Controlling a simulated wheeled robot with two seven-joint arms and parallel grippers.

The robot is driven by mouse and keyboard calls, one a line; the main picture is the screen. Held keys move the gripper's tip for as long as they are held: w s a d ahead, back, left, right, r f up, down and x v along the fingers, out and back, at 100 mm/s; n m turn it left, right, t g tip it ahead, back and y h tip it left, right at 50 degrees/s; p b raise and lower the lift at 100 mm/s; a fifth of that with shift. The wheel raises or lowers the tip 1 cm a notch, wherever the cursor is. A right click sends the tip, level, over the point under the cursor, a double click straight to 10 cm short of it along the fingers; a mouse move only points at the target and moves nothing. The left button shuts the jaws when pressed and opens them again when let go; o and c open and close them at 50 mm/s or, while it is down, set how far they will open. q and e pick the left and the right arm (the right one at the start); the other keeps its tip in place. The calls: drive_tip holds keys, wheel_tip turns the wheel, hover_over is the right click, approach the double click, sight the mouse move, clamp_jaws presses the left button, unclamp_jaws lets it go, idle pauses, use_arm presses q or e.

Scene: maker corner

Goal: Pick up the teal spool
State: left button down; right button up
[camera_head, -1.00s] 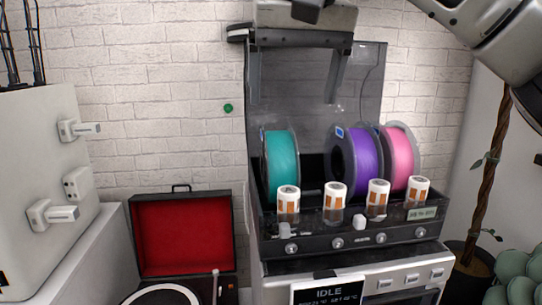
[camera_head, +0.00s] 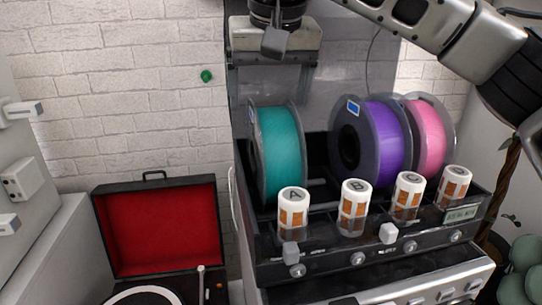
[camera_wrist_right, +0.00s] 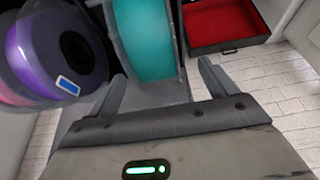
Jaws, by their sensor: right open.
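The teal spool (camera_head: 280,152) stands upright at the left end of a black open bin on top of a machine. It also shows in the right wrist view (camera_wrist_right: 146,38), at the top between my finger lines. My right gripper (camera_head: 270,88) hangs from above, over and behind the spool in the head view. In the right wrist view my right gripper (camera_wrist_right: 160,76) has its two fingers spread wide, with nothing between them. The spool is apart from the fingers as far as I can tell. My left gripper is not in view.
A purple spool (camera_head: 378,145) and a pink spool (camera_head: 431,138) stand to the right in the same bin (camera_head: 322,196). Several white-orange canisters (camera_head: 353,207) line its front. A clear raised lid (camera_head: 350,75) stands behind. A red-lined case (camera_head: 160,228) lies open at left.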

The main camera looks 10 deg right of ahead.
drive_tip(key=shift+d+x, duration=0.2)
drive_tip(key=shift+x, duration=1.4)
drive_tip(key=shift+d+x, duration=0.15)
drive_tip(key=shift+x, duration=1.4)
drive_tip(key=shift+s+f, duration=0.1)
drive_tip(key=shift+s, duration=0.1)
clamp_jaws()
